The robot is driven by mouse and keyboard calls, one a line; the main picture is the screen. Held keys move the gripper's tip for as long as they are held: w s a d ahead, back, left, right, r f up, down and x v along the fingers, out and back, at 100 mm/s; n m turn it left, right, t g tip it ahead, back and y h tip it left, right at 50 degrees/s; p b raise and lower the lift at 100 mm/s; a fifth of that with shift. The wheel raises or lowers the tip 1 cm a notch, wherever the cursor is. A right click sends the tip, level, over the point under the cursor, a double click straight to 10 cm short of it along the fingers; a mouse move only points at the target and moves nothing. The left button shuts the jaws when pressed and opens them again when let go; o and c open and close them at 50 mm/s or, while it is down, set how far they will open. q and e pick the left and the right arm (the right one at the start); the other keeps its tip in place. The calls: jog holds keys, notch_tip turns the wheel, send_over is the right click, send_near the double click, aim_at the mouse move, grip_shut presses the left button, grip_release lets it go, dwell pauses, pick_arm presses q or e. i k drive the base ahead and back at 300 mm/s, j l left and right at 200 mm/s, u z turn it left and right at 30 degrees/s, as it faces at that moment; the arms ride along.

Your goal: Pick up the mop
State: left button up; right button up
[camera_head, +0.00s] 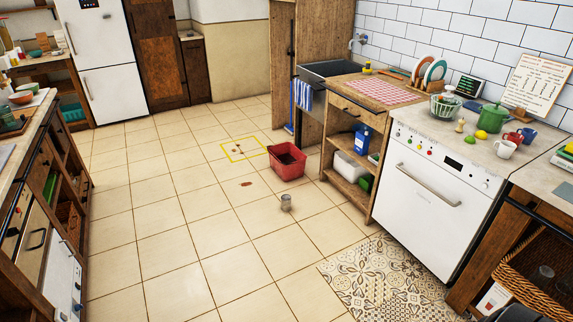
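No mop can be made out with certainty. A red bucket (287,161) stands on the tiled floor in front of the sink unit. Neither of my grippers is in view.
A yellow outlined square (229,155) with small brown bits lies behind. A patterned mat (375,280) lies before the white dishwasher (425,205). The middle floor is mostly clear.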

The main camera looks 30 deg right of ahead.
aim_at(288, 128)
jog(key=i+l+z, duration=0.3)
jog(key=i, duration=0.85)
jog(key=i+z, duration=0.3)
jog(key=i, duration=0.8)
jog(key=i+j, duration=0.1)
jog(key=i, duration=4)
jog(key=l+z, duration=0.05)
jog(key=l, duration=0.1)
